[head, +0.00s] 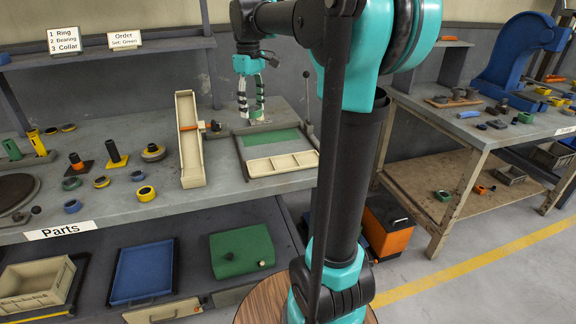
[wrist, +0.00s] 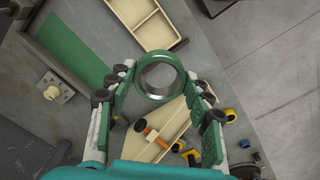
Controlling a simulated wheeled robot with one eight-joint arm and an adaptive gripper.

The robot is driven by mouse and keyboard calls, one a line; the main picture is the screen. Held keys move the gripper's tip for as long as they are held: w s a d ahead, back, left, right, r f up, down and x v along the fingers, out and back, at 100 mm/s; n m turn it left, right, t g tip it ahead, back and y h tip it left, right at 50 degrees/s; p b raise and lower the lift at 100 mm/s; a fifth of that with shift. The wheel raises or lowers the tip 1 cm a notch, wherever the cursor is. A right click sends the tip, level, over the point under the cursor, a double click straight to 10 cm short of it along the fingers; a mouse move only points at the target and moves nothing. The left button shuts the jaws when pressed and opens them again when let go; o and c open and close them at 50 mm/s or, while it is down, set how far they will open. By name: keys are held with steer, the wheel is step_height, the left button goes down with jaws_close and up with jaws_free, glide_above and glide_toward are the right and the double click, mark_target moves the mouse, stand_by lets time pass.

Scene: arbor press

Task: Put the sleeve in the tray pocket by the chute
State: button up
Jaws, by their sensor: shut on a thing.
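My gripper (head: 252,106) is over the back of the bench, fingers pointing down. In the wrist view its fingers (wrist: 157,100) are shut on a green sleeve (wrist: 160,98), a short ring with a wide bore. The tray (head: 240,164) lies below and in front, with a green panel (head: 270,139) at the back and a cream row of pockets (head: 283,163) at the front. The row also shows at the top of the wrist view (wrist: 150,32). The cream chute (head: 191,150) stands tilted left of the tray. The pockets in view look empty.
An orange gate with a dark knob (head: 214,126) sticks out from the chute toward the tray. A thin upright lever (head: 307,95) stands right of my gripper. Loose rings and posts (head: 145,193) lie left of the chute. A second bench (head: 480,130) holds a blue press (head: 520,50).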

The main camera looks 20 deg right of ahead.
steer(key=d, duration=0.1)
glide_above(261, 168)
step_height(261, 168, down, 15)
steer(key=shift+f, duration=0.15)
steer(key=shift+s+f, duration=0.1)
steer(key=shift+f, duration=2.25)
steer(key=o, duration=1.4)
steer(key=shift+f, duration=0.1)
steer(key=shift+c, duration=0.2)
step_height(261, 168, up, 12)
steer(key=s+d+f+m+t, duration=0.2)
steer(key=s+f+m, duration=0.2)
steer(key=s+f, duration=0.6)
steer(key=s+d+f+m+t, duration=0.2)
steer(key=s+f+m, duration=0.2)
steer(key=s+f, duration=0.6)
steer(key=shift+s, duration=1)
